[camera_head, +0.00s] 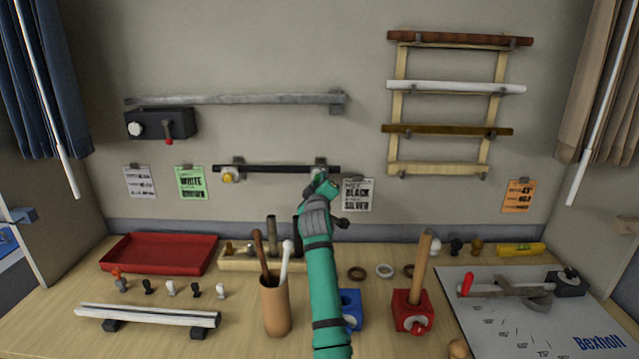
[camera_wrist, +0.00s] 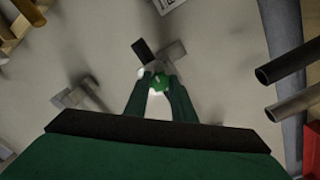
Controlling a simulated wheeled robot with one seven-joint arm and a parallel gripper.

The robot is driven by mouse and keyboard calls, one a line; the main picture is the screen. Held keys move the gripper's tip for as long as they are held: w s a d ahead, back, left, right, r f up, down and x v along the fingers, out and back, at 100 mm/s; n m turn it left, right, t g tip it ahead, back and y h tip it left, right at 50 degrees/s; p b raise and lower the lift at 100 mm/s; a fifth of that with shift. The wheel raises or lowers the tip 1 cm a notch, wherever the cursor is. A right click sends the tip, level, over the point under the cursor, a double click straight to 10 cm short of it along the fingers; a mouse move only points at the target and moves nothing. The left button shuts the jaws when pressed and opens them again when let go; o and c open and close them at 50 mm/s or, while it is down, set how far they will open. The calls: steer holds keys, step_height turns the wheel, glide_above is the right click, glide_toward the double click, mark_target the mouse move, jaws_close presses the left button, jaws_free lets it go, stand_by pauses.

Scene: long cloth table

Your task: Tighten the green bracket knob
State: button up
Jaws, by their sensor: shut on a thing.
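A black rail (camera_head: 270,169) is mounted on the wall on two grey brackets. The right bracket (camera_head: 319,164) is partly hidden behind my gripper (camera_head: 322,180), which is raised to it at the rail's right end. In the wrist view the green knob (camera_wrist: 157,88) lies between the fingertips of my gripper (camera_wrist: 156,92), which are shut on it. The grey bracket (camera_wrist: 173,53) shows just beyond the knob. The knob is hidden by my gripper in the head view. How tight it is cannot be told.
The left bracket carries a yellow knob (camera_head: 228,177).

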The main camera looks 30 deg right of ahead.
steer(key=shift+f+m, duration=0.15)
steer(key=shift+m, duration=0.15)
stand_by(0.4)
steer(key=o, duration=1.1)
steer(key=shift+c, duration=0.2)
steer(key=v, duration=1.1)
steer(key=shift+d, duration=0.15)
